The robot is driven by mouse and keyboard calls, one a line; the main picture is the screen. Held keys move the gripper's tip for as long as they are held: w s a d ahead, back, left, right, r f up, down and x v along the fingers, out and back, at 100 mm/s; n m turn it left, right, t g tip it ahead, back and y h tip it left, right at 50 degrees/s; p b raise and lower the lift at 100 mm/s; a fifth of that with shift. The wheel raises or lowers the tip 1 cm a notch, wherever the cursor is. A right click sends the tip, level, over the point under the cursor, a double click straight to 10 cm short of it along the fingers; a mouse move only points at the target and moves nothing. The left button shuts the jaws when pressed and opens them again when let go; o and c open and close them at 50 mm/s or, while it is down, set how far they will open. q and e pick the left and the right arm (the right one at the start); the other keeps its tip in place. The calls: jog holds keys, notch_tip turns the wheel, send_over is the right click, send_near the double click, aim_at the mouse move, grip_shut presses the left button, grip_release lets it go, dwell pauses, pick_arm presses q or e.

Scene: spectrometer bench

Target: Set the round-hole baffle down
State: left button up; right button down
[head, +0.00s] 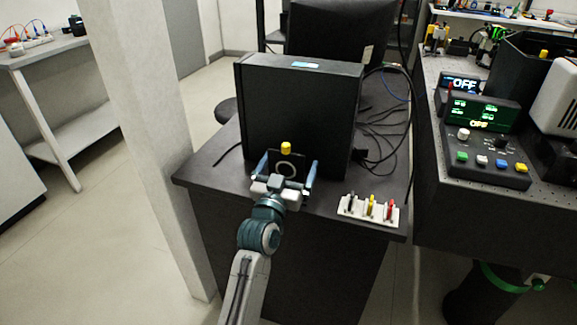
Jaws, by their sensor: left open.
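The round-hole baffle is a dark square plate (298,159) with a pale ring around its hole and a yellow knob (286,148) on top. It stands upright on the black table (195,172), close in front of a large black box (300,100). My left gripper (286,166) is at the baffle, with its fingers spread apart on either side of it. The gripper palm hides the baffle's lower part, so its contact with the table cannot be seen. My right gripper is not in view.
A white rack (368,211) with black, yellow and red pieces sits at the table's front right. Loose cables (385,135) lie right of the box. A control panel with buttons (485,160) stands on the right bench. A white pillar (150,130) rises at left.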

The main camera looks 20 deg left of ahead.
pick_arm(q)
jog(key=b+v, duration=0.2)
jog(key=v, duration=0.9)
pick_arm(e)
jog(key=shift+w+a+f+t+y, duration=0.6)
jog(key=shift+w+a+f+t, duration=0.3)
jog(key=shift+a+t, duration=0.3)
